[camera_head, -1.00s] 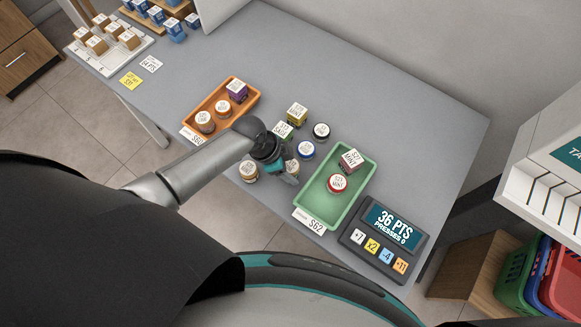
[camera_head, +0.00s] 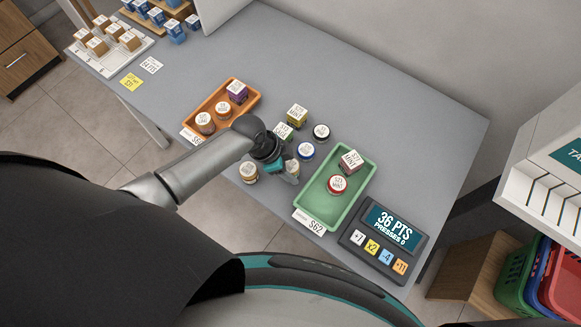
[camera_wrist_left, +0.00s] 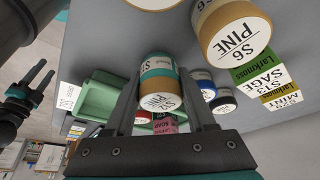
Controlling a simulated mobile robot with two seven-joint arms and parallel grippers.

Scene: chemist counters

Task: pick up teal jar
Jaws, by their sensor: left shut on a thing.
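In the head view the gripper mostly hides the jar. I cannot tell whether the jar touches the counter. My right gripper (camera_wrist_left: 43,78) shows at the left of the left wrist view, with its two fingers apart and nothing between them.
A tan jar (camera_head: 249,171) stands left of the gripper. Blue (camera_head: 306,150) and black (camera_head: 321,131) jars and labelled boxes (camera_head: 297,114) stand behind it. A green tray (camera_head: 327,209) is to the right, an orange tray (camera_head: 215,128) to the left. A keypad (camera_head: 385,238) sits front right.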

